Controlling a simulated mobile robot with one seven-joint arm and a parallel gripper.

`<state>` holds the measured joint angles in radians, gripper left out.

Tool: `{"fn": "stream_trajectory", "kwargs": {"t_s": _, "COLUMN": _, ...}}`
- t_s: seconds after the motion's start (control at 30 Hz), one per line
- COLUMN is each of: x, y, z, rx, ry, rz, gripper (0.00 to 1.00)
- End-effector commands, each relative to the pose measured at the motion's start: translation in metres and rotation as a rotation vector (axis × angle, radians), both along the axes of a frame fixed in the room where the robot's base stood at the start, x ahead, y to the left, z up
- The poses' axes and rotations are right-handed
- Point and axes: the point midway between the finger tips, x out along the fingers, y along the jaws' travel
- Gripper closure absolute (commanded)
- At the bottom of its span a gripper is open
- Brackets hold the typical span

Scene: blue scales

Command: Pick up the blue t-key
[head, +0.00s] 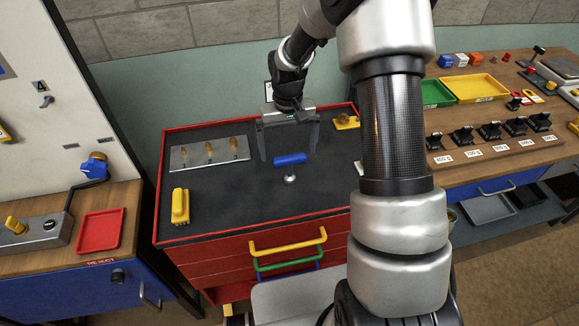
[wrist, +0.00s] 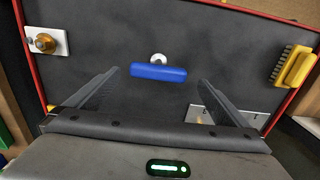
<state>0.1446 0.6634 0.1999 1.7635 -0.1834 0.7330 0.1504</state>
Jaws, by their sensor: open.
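The blue t-key (head: 290,160) has a blue crossbar and a short silver stem. It is on the dark top of the red tool cabinet (head: 190,232), near the middle. In the wrist view the blue crossbar (wrist: 158,72) lies across the picture, beyond and between the fingers, with part of the silver stem showing behind it. My gripper (head: 288,152) is open and empty above the cabinet top, pointing down. In the wrist view its two fingers (wrist: 160,82) stand wide apart, one on each side of the t-key's bar, and do not touch it.
A yellow brush (head: 180,206) lies at the cabinet's left. A metal plate (head: 183,156) with brass pieces is at the back left. The dark top around the t-key is clear.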

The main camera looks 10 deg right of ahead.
Motion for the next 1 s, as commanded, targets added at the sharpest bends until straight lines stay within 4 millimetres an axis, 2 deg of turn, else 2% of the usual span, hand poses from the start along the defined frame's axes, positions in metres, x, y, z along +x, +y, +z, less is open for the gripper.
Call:
{"fn": "stream_trajectory", "kwargs": {"t_s": 0.1, "x": -0.001, "y": 0.0, "z": -0.019, "rx": 0.0, "ry": 0.003, "rz": -0.001, "gripper": 0.0}}
{"fn": "stream_trajectory", "kwargs": {"t_s": 0.37, "x": -0.002, "y": -0.001, "z": -0.037, "rx": 0.0, "ry": 0.002, "rz": 0.0, "gripper": 0.0}}
{"fn": "stream_trajectory", "kwargs": {"t_s": 0.6, "x": -0.006, "y": -0.004, "z": -0.072, "rx": 0.0, "ry": 0.003, "rz": 0.0, "gripper": 0.0}}
{"fn": "stream_trajectory", "kwargs": {"t_s": 0.73, "x": -0.005, "y": -0.004, "z": -0.08, "rx": 0.0, "ry": 0.0, "rz": 0.0, "gripper": 0.0}}
{"fn": "stream_trajectory", "kwargs": {"t_s": 0.93, "x": -0.005, "y": -0.004, "z": -0.08, "rx": 0.0, "ry": -0.001, "rz": 0.0, "gripper": 0.0}}
{"fn": "stream_trajectory", "kwargs": {"t_s": 1.0, "x": -0.005, "y": -0.004, "z": -0.08, "rx": 0.0, "ry": -0.001, "rz": 0.0, "gripper": 0.1}}
